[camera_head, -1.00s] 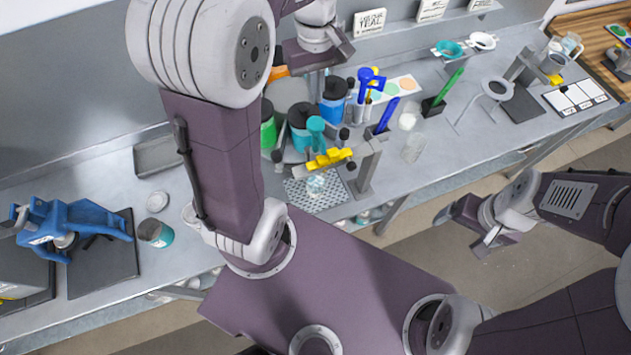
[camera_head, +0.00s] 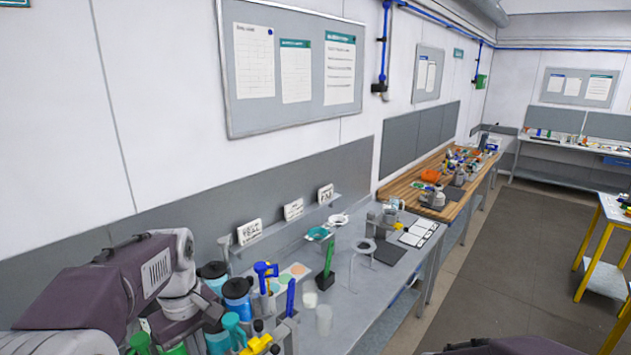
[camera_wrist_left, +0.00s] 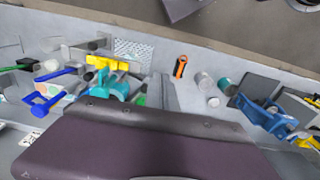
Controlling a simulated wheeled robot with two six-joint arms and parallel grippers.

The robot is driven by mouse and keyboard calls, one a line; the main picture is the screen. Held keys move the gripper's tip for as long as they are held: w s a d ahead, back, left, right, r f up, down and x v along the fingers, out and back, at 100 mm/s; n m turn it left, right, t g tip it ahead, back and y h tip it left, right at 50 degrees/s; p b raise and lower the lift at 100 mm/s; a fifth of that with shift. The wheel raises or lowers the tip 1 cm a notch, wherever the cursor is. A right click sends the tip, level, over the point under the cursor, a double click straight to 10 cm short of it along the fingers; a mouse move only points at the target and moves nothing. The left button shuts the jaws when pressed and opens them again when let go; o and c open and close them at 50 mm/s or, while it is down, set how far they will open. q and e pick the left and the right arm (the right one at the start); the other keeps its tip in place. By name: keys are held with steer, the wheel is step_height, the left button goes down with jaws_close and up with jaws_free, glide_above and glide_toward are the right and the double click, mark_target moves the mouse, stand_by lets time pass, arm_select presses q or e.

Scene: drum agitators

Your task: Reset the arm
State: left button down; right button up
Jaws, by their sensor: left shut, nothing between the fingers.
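In the head view my left arm comes in from the left, bent at a pale grey joint, with its hand low over the near end of the steel bench. Its fingertips cannot be made out there. In the left wrist view the purple hand fills the bottom, and the left gripper (camera_wrist_left: 166,92) shows as narrow grey fingers, shut and empty. Bench items lie beyond them: a yellow clamp (camera_wrist_left: 106,62), a perforated plate (camera_wrist_left: 133,48) and an orange-and-black tool (camera_wrist_left: 180,67). My right gripper is out of view; only a purple arm part shows at bottom right.
A blue device (camera_wrist_left: 268,118) sits at right in the wrist view. The floor (camera_head: 490,270) right of the bench is open.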

arm_select(q)
steer(key=w+d+f+g+b, duration=0.1)
steer(key=w+d+f+b, duration=0.15)
steer(key=f+b, duration=0.75)
steer(key=s+f+m+b, duration=0.2)
steer(key=f+m+b, duration=0.1)
steer(key=f, duration=0.6)
steer(key=s+d+f+m+t+b, duration=0.1)
steer(key=s+f+m+b, duration=0.2)
steer(key=f, duration=0.6)
steer(key=s+d+f+m+t+b, duration=0.1)
steer(key=s+f+m+b, duration=0.1)
steer(key=f+b, duration=0.4)
step_height(320, 180, down, 4)
steer(key=shift+s+d+f+m+b, duration=0.1)
steer(key=shift+s+d+m+b, duration=0.2)
steer(key=shift+m, duration=0.5)
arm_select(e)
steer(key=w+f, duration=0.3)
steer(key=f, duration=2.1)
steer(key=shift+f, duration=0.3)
arm_select(q)
steer(key=shift+s+a, duration=0.1)
steer(key=shift+s, duration=0.05)
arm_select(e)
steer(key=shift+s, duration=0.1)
